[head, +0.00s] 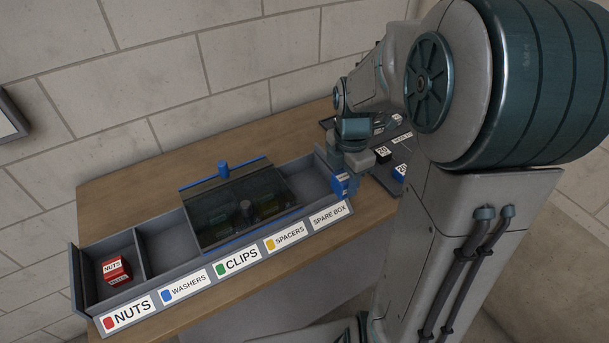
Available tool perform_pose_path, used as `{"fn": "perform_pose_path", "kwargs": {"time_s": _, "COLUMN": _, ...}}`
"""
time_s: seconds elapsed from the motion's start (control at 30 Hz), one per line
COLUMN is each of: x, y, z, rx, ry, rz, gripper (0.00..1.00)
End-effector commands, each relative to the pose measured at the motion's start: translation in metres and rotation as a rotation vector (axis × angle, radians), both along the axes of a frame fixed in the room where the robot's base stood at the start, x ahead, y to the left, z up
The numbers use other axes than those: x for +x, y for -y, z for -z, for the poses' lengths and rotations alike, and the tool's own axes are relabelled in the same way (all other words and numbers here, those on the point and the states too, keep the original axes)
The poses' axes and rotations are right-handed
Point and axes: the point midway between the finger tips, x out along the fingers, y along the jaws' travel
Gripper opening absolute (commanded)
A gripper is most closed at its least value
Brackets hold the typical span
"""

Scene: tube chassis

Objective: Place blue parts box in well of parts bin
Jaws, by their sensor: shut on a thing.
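The parts bin (76,262) is a long grey tray on the bench, with front labels reading NUTS, WASHERS, CLIPS, SPACERS and SPARE BOX. My gripper (342,172) is shut on a small blue parts box (341,186) at the bin's right end, by the SPARE BOX compartment. Whether the box touches the bin I cannot tell. The fingers are partly hidden by my wrist. The washers well, second from the left, looks empty. A red parts box (115,270) sits in the nuts well at the far left.
A dark see-through cover (225,205) with blue edges and a knob lies over the bin's middle wells; yellowish and green shapes show dimly beneath. Bare wooden bench (130,200) lies behind the bin.

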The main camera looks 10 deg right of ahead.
Motion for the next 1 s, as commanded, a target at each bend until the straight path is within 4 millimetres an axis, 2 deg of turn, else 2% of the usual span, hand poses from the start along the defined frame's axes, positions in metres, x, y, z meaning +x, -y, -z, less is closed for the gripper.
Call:
{"fn": "perform_pose_path", "kwargs": {"time_s": 0.17, "x": 0.004, "y": -0.005, "z": 0.002, "rx": 0.000, "ry": -0.004, "rz": -0.050, "gripper": 0.17}}
{"fn": "perform_pose_path", "kwargs": {"time_s": 0.73, "x": 0.087, "y": -0.051, "z": 0.058, "rx": -0.001, "ry": -0.003, "rz": -0.048, "gripper": 0.17}}
{"fn": "perform_pose_path", "kwargs": {"time_s": 1.0, "x": 0.099, "y": -0.057, "z": 0.072, "rx": -0.001, "ry": -0.002, "rz": -0.044, "gripper": 0.17}}
